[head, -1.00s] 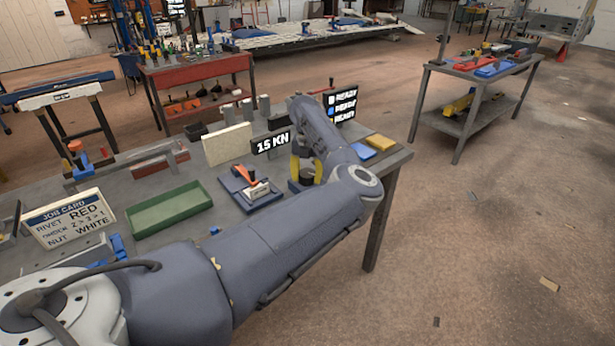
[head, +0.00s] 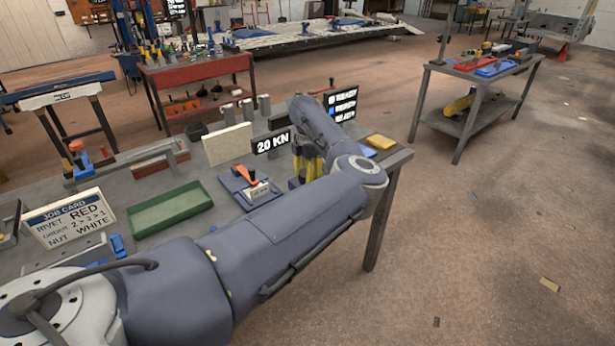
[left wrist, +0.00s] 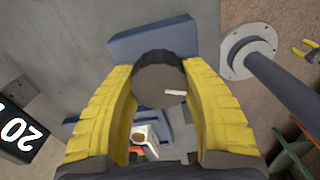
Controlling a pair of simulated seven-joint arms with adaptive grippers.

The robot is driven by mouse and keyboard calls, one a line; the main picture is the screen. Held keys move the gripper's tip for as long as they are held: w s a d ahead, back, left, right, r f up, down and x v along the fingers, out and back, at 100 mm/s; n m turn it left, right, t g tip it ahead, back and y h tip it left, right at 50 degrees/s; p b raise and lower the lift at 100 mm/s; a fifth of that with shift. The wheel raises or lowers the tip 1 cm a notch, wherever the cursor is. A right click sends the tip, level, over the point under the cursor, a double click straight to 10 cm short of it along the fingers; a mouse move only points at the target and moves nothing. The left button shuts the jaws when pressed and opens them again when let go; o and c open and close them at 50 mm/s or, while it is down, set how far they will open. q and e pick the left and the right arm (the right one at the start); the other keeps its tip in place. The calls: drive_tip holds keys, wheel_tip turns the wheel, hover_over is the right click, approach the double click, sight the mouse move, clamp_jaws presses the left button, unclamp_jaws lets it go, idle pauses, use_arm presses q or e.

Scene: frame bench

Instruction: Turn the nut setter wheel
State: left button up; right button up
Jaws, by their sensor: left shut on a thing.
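The nut setter wheel (left wrist: 158,76) is a dark round knob with a white mark on top, in front of a blue-grey block (left wrist: 152,38) in the left wrist view. My left gripper (left wrist: 162,68) has one yellow finger on each side of the wheel and is shut on it. In the head view my left gripper (head: 308,166) is at the bench's far right part, and my arm partly hides the setter. A black display (head: 271,143) beside it reads 20 KN; it also shows in the left wrist view (left wrist: 22,132). My right gripper is not in view.
A job card (head: 65,218) reads rivet RED, order 2>3>1, nut WHITE. A green tray (head: 170,210), a blue fixture with an orange lever (head: 248,188) and a yellow block (head: 380,142) lie on the bench. A status screen (head: 342,105) stands behind my gripper.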

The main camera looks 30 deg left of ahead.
use_arm(q)
drive_tip(key=shift+s+f+m, duration=0.15)
drive_tip(key=shift+f+m, duration=0.1)
drive_tip(key=shift+m, duration=0.45)
drive_tip(key=o, duration=1.3)
drive_tip(key=shift+a+r, duration=0.1)
drive_tip(key=shift+r, duration=0.05)
drive_tip(key=shift+c, duration=0.2)
drive_tip(key=shift+r, duration=0.1)
wheel_tip(320, 180, up, 12)
